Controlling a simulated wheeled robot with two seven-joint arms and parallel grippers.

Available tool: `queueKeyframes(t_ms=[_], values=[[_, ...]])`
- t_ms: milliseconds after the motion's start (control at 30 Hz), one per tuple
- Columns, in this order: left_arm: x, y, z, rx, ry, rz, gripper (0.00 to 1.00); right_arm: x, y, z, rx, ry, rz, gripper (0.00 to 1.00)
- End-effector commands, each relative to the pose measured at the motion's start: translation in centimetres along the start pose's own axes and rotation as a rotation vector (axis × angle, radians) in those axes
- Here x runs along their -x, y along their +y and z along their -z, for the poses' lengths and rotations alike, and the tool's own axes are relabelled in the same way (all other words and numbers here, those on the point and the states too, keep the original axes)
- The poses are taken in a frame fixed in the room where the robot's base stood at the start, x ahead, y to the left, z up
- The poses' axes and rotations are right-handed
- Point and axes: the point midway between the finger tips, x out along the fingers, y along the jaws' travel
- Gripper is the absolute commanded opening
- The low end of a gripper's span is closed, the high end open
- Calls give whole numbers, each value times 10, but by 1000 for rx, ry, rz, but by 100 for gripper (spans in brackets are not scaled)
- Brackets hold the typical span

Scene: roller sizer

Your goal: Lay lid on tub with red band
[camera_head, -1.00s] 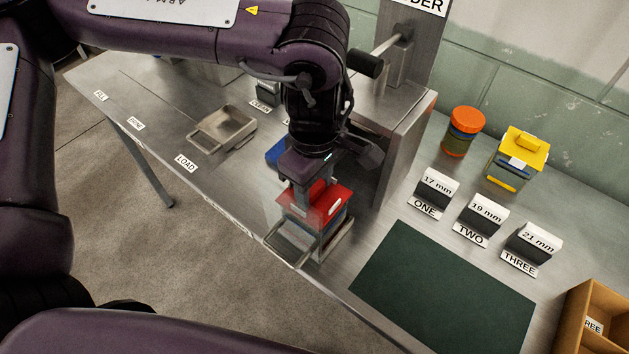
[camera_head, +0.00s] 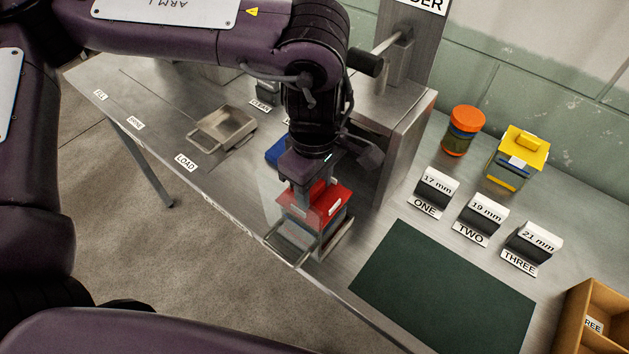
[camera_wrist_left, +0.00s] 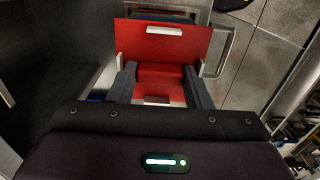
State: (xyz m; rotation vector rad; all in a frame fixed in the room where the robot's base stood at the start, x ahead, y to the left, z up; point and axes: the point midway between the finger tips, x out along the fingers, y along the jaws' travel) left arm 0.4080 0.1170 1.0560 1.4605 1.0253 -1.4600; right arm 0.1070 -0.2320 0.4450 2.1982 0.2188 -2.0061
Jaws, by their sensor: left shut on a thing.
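My left gripper (camera_head: 312,192) is shut on the raised grip of a red lid (camera_head: 332,205). In the left wrist view, the grip sits between the two fingers (camera_wrist_left: 162,88), and the lid (camera_wrist_left: 186,48) spreads out around it. A clear-walled tub (camera_head: 298,234) stands in a metal tray with wire handles under the lid. The lid is over the tub's top; I cannot tell whether it touches the rim all round. The lid and gripper hide the tub's upper part, and no red band on it can be made out. My right gripper is not in view.
A jar with an orange lid (camera_head: 467,118) and a tub with a yellow lid (camera_head: 524,142) stand at the back right. Several size blocks, a dark green mat (camera_head: 440,290) and a wooden box (camera_head: 574,318) lie right. An empty metal tray (camera_head: 222,131) is left. A tall machine housing (camera_head: 405,135) stands close behind my gripper.

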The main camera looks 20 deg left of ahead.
Motion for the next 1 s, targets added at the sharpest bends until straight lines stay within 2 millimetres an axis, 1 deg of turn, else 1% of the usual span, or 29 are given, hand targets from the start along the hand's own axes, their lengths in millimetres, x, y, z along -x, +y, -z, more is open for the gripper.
queueKeyframes(t_ms=[333,367,500,533,700,733,900,1000], values=[[0,0,0,0,0,-1,22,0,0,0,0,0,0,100],[0,0,0,0,0,-1,48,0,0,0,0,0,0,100],[0,0,0,0,0,-1,67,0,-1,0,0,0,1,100],[0,0,0,0,0,-1,70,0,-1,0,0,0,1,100],[0,0,0,0,0,-1,70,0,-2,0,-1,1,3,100],[0,0,0,0,0,-1,71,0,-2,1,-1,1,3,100],[0,0,0,0,0,0,92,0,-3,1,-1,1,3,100],[0,0,0,0,0,0,92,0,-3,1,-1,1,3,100]])
